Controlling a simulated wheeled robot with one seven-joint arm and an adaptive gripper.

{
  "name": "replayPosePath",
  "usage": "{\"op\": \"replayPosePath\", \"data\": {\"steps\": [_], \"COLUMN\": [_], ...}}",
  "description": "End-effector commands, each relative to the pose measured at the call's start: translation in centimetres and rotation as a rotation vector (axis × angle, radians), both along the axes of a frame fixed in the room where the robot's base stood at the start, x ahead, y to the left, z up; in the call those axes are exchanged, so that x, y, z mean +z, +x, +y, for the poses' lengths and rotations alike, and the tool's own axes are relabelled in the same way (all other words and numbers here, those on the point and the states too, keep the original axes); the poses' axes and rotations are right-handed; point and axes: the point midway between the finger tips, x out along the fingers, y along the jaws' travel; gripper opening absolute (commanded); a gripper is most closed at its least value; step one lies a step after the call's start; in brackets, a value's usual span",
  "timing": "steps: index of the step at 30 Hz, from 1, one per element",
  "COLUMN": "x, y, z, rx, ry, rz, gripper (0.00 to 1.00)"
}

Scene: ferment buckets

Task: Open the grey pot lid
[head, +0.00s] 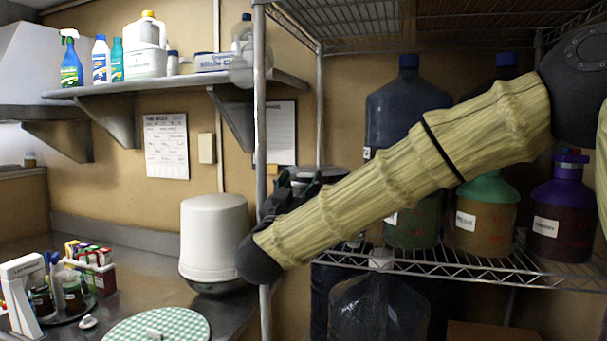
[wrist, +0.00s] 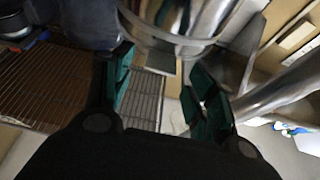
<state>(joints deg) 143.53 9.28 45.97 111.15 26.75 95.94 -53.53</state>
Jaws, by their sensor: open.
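My gripper (wrist: 162,88) is open, with a green-padded finger on each side in the wrist view. A rounded, see-through rim (wrist: 165,37) shows ahead between and above the fingers, and I cannot tell whether they touch it. In the head view my gripper (head: 285,198) is dark and partly hidden by my sleeved arm. A grey-topped vessel (head: 298,173) shows just behind it, mostly hidden; I cannot tell whether this is the grey pot. A pale grey, domed container (head: 213,240) stands upright on the counter, left of my gripper.
A metal post (head: 260,90) stands close to my gripper. The wire rack (head: 470,268) at right holds large bottles, including a blue-capped one (head: 408,95). A wall shelf (head: 175,88) holds cleaning bottles. A green checked round mat (head: 158,328) lies on the counter.

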Motion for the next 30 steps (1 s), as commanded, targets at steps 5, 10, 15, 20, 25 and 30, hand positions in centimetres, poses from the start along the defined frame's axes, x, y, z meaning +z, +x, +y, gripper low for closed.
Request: {"op": "replayPosePath", "data": {"steps": [5,10,15,20,25,30], "x": [0.8,1.0,1.0,1.0,1.0,1.0], "y": [1.7,2.4,2.6,2.5,2.5,2.5], "z": [-0.4,-0.6,-0.6,-0.6,-0.6,-0.6], "rx": [0.002,0.001,0.001,0.003,0.003,0.003], "ry": [0.000,-0.001,-0.001,-0.001,-0.001,-0.001], "rz": [0.001,0.001,0.001,0.001,0.001,0.001], "gripper": [0.57,0.57,0.57,0.50,0.19,0.00]}}
